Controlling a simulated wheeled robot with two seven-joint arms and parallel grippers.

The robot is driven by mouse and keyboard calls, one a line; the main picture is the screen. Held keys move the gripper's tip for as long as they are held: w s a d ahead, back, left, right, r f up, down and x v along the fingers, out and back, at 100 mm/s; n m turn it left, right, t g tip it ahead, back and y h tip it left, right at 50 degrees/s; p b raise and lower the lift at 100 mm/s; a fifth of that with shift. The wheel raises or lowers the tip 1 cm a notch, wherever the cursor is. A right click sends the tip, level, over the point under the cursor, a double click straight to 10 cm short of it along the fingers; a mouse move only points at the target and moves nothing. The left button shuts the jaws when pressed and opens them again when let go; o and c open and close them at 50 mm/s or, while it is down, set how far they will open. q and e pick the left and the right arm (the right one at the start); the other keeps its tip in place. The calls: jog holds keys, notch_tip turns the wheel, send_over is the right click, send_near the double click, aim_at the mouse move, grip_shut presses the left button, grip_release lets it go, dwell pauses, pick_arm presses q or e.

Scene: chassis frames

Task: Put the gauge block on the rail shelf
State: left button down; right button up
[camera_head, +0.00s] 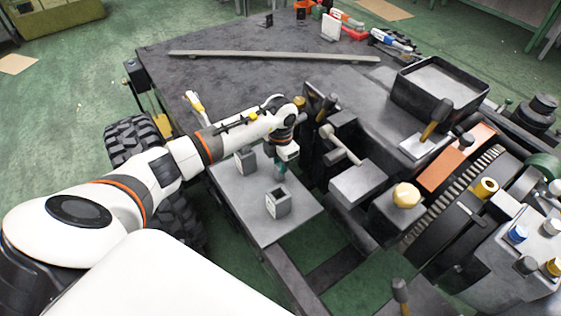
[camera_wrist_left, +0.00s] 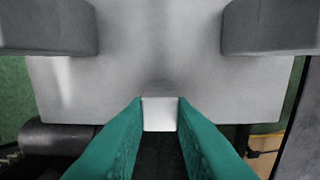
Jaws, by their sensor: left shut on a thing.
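My left gripper (camera_head: 281,170) is over the flat grey plate (camera_head: 240,206), which looks like the rail shelf. In the left wrist view, its two teal fingers (camera_wrist_left: 160,104) are shut on a small pale grey block, the gauge block (camera_wrist_left: 160,115). The same plate (camera_wrist_left: 160,90) lies beyond the fingertips there. I cannot tell whether the block touches the plate. In the head view the gauge block cannot be made out at the fingers. My right gripper is not in view.
Two grey hollow-topped blocks stand on the plate, one nearer (camera_head: 278,206) and one farther (camera_head: 246,161). Dark machinery with levers and a yellow knob (camera_head: 406,195) crowds the right. A black tray (camera_head: 437,86) stands farther back. The plate's front left is clear.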

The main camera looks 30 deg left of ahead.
pick_arm(q)
jog(key=shift+f, duration=0.15)
jog(key=c, duration=1.3)
grip_release()
jog(key=shift+o, duration=0.2)
jog(key=shift+r, duration=0.35)
notch_tip(320, 180, up, 12)
jog(key=b, duration=0.1)
jog(key=shift+f+b, duration=0.15)
jog(key=shift+b, duration=0.2)
